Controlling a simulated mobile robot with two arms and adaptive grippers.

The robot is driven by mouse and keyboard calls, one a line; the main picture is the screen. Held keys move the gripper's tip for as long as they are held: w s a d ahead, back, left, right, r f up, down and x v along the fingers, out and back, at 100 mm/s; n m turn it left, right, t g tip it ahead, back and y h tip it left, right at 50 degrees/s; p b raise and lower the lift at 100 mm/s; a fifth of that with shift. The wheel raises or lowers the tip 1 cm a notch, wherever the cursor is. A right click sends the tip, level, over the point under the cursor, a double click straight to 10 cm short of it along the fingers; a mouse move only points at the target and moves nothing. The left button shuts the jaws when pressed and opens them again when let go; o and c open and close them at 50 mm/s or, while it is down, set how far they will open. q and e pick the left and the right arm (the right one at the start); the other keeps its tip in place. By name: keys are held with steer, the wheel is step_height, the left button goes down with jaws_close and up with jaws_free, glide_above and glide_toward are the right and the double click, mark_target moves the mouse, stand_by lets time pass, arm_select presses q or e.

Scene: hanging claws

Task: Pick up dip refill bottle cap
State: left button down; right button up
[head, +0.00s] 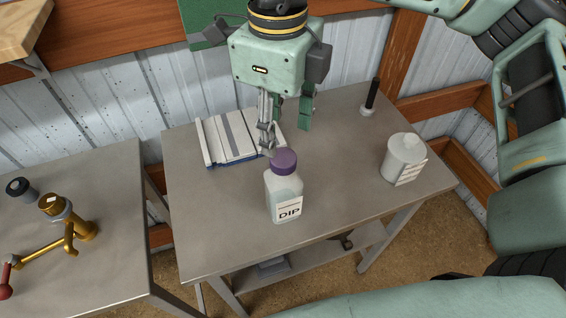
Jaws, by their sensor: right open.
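The DIP refill bottle (286,196) stands upright near the front middle of the grey table. It is a translucent pale bottle with a white "DIP" label. Its purple cap (285,162) sits on top of the neck. My right gripper (286,141) points down just behind the bottle and is open. One grey finger overlaps the view close to the cap's upper left side; I cannot tell whether they touch. Nothing shows held between the fingers. My left gripper is not in view.
A white ribbed tray (232,138) lies on the grey table (335,190) behind the bottle. A white labelled container (404,160) stands at the right and a black-handled tool (371,97) at the back right. A second table (107,188) at the left holds a golden device (76,222).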

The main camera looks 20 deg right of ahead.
mark_target(282, 160)
steer(key=shift+s+f, duration=0.1)
steer(key=shift+f, duration=0.35)
steer(key=f, duration=0.1)
steer(key=f+p, duration=0.1)
steer(key=f, duration=0.1)
steer(key=f+p, duration=0.1)
steer(key=shift+s+d+f, duration=0.1)
steer(key=shift+s+f, duration=0.1)
steer(key=shift+s, duration=0.1)
steer(key=shift+f, duration=0.35)
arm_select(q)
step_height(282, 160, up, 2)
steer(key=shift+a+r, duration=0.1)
arm_select(e)
steer(key=shift+f, duration=0.15)
steer(key=c, duration=0.7)
